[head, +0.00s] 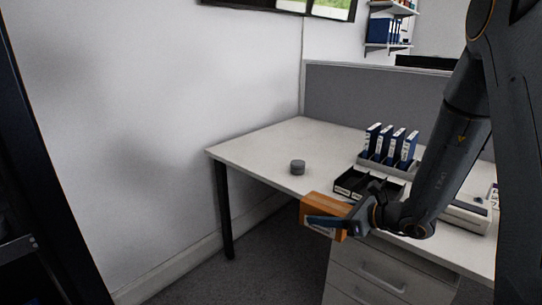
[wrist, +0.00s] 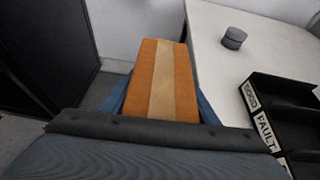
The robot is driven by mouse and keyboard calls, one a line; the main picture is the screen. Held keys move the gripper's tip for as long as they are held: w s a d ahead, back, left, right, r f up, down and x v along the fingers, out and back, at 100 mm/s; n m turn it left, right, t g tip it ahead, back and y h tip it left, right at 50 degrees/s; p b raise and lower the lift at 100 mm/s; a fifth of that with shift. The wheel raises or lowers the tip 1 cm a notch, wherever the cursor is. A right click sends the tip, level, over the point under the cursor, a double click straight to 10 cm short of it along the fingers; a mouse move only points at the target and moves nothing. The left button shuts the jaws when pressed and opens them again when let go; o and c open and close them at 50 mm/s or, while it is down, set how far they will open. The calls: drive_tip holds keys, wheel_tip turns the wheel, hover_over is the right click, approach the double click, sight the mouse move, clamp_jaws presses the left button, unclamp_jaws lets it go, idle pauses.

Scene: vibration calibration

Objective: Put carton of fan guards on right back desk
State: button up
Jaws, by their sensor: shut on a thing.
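The orange-brown carton (head: 312,206) is held in my gripper (head: 328,219), in front of the desk's near edge in the head view. In the wrist view the carton (wrist: 163,82) fills the middle, with a paler strip along its top. The blue fingers are shut on its two sides. A white-topped desk (head: 262,143) stands beyond it against the wall and a grey divider. In the wrist view the desk top (wrist: 208,62) lies to the right of the carton. Any gap between the carton and the desk edge is hard to judge.
A small grey round object (head: 298,167) stands on the desk; it also shows in the wrist view (wrist: 234,38). A black labelled tray (head: 350,184) and a rack of blue binders (head: 390,146) stand further right. The desk's left and back-left top is clear. Drawers (head: 372,272) sit below.

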drive_tip(key=w+a+r, duration=0.4)
drive_tip(key=w+a, duration=0.2)
drive_tip(key=w, duration=0.4)
drive_tip(key=w+a+r, duration=0.3)
drive_tip(key=w+a, duration=0.3)
drive_tip(key=w, duration=0.4)
drive_tip(key=w+a+r, duration=0.4)
drive_tip(key=w+a, duration=0.3)
drive_tip(key=w, duration=0.3)
drive_tip(key=shift+r+t, duration=0.3)
drive_tip(key=shift+r, duration=0.05)
drive_tip(key=shift+d, duration=0.1)
